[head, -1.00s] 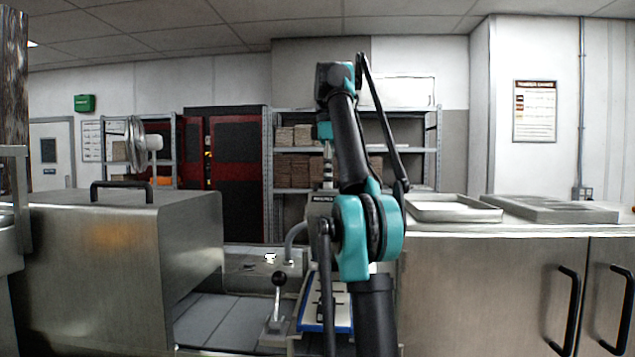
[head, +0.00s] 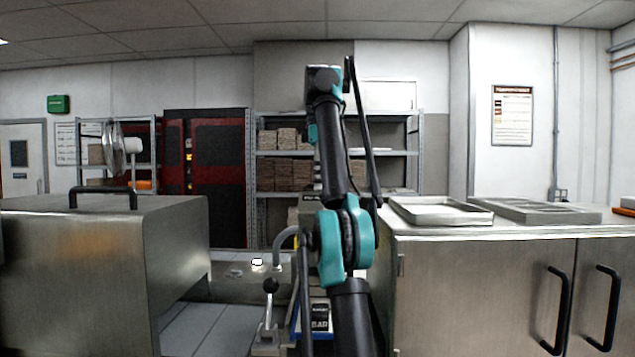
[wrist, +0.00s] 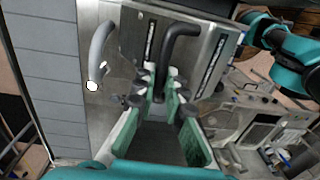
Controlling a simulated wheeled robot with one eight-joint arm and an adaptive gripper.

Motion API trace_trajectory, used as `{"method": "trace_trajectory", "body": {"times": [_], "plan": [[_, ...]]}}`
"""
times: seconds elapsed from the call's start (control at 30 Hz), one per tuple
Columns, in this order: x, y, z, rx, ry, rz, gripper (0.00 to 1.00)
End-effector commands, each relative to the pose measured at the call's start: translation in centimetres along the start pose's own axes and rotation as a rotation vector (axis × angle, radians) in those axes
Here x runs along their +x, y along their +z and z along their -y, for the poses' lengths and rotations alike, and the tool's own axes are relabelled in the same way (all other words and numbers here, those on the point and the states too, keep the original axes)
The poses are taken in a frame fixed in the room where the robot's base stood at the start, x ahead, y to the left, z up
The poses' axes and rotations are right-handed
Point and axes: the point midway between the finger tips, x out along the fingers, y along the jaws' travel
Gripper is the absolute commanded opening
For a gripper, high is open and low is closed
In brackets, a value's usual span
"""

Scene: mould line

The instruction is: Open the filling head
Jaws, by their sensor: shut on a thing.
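The filling head seems to be the metal block (wrist: 192,62) with two long dark slots in the wrist view. A bent black handle (wrist: 183,38) stands out from it. My gripper (wrist: 160,98), with green pads, is shut on the lower end of this handle. In the head view my arm hides the gripper and most of the filling head. A blue-edged part (head: 320,318) with partly hidden lettering shows low beside my arm.
A curved grey pipe (head: 284,236) and a black-knobbed lever (head: 269,290) stand left of my arm. A large metal housing (head: 85,265) is at left. A metal cabinet (head: 470,290) with trays (head: 440,211) on top is close at right. Shelving (head: 400,150) stands behind.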

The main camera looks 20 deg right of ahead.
Motion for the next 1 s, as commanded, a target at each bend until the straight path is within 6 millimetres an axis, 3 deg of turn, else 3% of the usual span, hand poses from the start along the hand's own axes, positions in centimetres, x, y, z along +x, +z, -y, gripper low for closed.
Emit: {"method": "trace_trajectory", "body": {"times": [0.23,0.27,0.4,1.0], "plan": [[0.13,-0.16,-0.28,-0.002,0.002,-0.002,0.0],[0.13,-0.16,-0.27,-0.002,0.002,-0.003,0.15],[0.08,-0.12,-0.17,-0.001,0.001,-0.002,0.32],[0.08,-0.66,0.28,-0.001,0.0,-0.001,0.32]]}}
